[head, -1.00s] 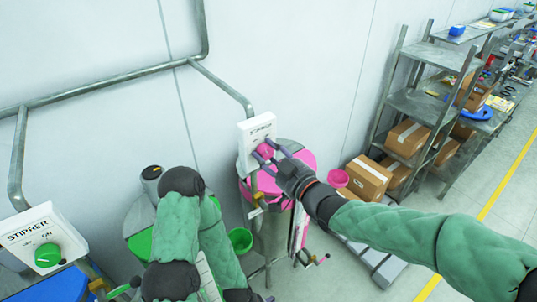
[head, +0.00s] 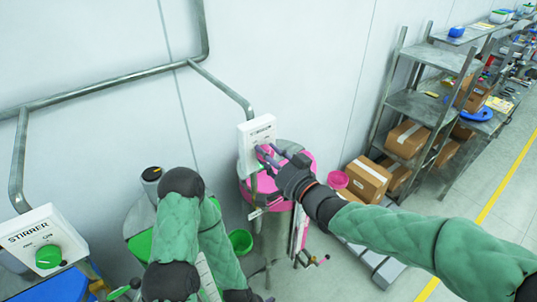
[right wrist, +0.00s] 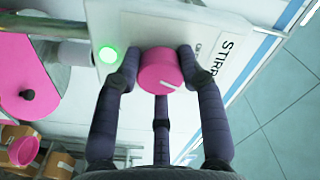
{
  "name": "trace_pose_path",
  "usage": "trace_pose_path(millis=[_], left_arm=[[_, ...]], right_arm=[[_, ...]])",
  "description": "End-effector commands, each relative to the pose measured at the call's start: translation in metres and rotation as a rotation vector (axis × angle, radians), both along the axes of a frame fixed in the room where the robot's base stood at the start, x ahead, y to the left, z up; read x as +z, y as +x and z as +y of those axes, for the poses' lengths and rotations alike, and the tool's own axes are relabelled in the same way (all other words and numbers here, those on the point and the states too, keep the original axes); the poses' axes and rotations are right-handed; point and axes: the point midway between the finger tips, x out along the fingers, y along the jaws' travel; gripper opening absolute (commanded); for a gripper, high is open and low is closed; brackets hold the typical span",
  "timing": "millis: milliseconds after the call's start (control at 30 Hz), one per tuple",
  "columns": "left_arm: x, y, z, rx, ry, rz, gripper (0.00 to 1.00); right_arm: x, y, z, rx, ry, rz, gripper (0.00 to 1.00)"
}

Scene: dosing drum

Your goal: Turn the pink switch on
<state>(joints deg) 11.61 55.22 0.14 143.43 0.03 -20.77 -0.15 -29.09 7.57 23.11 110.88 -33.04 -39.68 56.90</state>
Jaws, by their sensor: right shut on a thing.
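The pink switch is a round knob (right wrist: 158,70) on a white box labelled STIRRER (head: 257,130), mounted on a wall pipe above a pink-lidded drum (head: 302,157). My right gripper (head: 268,157) is at the knob, its dark fingers shut around it, as the right wrist view (right wrist: 160,75) shows. A white mark on the knob points toward the lower right of that view. A bright green light (right wrist: 108,55) shows on the box beside the knob. The printed words are partly hidden by a finger. My left arm is folded at lower centre, with its gripper out of sight.
Another STIRRER box with a green knob (head: 48,255) stands at lower left. A green bucket (head: 240,241) and a pink bucket (head: 338,180) are near the drums. Shelves with cardboard boxes (head: 367,178) stand at right. The floor beyond the yellow line is clear.

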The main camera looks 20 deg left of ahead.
Motion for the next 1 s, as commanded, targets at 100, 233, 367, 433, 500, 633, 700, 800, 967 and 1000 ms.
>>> trace_pose_path(millis=[100,233,367,433,500,633,700,800,967,1000], left_arm=[[0.0022,0.0000,0.0000,0.000,0.000,0.000,1.00],[0.0033,0.0000,0.0000,0.000,0.000,0.000,1.00],[0.0039,0.0000,0.0000,0.000,0.000,0.000,1.00],[0.0041,0.0000,0.0000,0.000,0.000,0.000,1.00],[0.0041,0.0000,0.0000,0.000,0.000,0.000,1.00],[0.0041,0.0000,0.0000,0.000,0.000,0.000,1.00],[0.0041,0.0000,0.0000,0.000,0.000,0.000,1.00],[0.0041,0.0000,0.0000,0.000,0.000,0.000,1.00],[0.0041,0.0000,0.0000,0.000,0.000,0.000,1.00],[0.0041,0.0000,0.0000,0.000,0.000,0.000,1.00]], right_arm=[[-0.0004,-0.0001,-0.0001,0.000,0.036,0.049,0.08],[-0.0004,0.0000,-0.0001,0.000,0.067,0.088,0.08],[-0.0005,0.0001,-0.0001,0.000,0.084,0.110,0.08],[-0.0006,0.0001,-0.0001,0.000,0.091,0.118,0.08],[-0.0006,0.0001,-0.0001,0.000,0.094,0.123,0.08],[-0.0008,0.0001,-0.0001,0.000,0.096,0.125,0.08],[-0.0008,0.0001,-0.0001,0.000,0.096,0.125,0.08],[-0.0009,0.0001,-0.0001,0.000,0.096,0.125,0.08],[-0.0008,0.0000,0.0000,0.000,0.095,0.125,0.64],[-0.0008,0.0000,0.0000,0.000,0.095,0.125,0.64]])
